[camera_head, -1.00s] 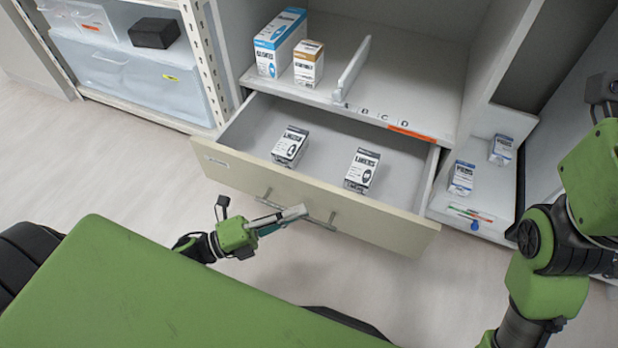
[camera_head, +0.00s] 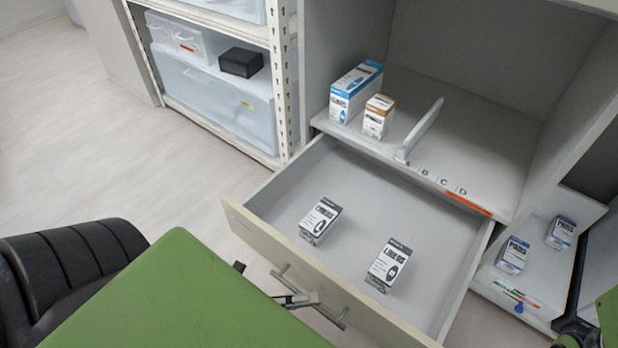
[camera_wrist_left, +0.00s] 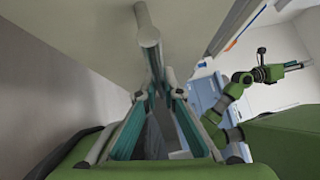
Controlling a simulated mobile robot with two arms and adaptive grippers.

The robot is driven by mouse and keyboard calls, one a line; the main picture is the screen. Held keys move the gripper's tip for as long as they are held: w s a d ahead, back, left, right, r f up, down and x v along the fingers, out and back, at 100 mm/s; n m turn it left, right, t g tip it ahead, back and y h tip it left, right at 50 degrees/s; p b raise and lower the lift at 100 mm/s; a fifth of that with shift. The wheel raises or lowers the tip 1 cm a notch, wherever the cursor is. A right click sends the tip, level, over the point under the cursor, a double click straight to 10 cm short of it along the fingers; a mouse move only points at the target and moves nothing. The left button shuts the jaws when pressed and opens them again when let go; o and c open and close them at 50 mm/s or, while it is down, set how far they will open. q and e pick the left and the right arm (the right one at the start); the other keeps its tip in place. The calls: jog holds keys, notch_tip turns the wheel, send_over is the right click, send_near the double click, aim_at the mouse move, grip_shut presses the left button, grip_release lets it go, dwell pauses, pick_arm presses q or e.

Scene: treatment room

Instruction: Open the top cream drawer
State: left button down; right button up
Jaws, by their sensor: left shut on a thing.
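The cream drawer (camera_head: 262,240) stands pulled out from its cabinet. Its floor shows, with two white-and-black boxes on it, one at the left (camera_head: 320,221) and one at the right (camera_head: 390,264). A grey bar handle (camera_head: 332,316) is on the drawer's front. My left gripper (camera_head: 303,299) is at this handle, partly hidden by my green arm. In the left wrist view its fingers (camera_wrist_left: 152,88) are shut on the handle bar (camera_wrist_left: 148,35). My right gripper (camera_wrist_left: 296,65) shows small in the left wrist view, away from the drawer; its jaws are unclear.
A shelf above the drawer holds a blue-and-white box (camera_head: 356,91), an orange-and-white box (camera_head: 378,117) and a divider (camera_head: 420,130). Two blue-and-white boxes (camera_head: 513,255) stand on a lower surface at right. A rack with bins (camera_head: 215,105) is at left.

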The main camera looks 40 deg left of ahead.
pick_arm(q)
jog(key=shift+a, duration=0.1)
jog(key=c, duration=2.2)
grip_release()
jog(key=shift+o, duration=0.2)
jog(key=v, duration=1.2)
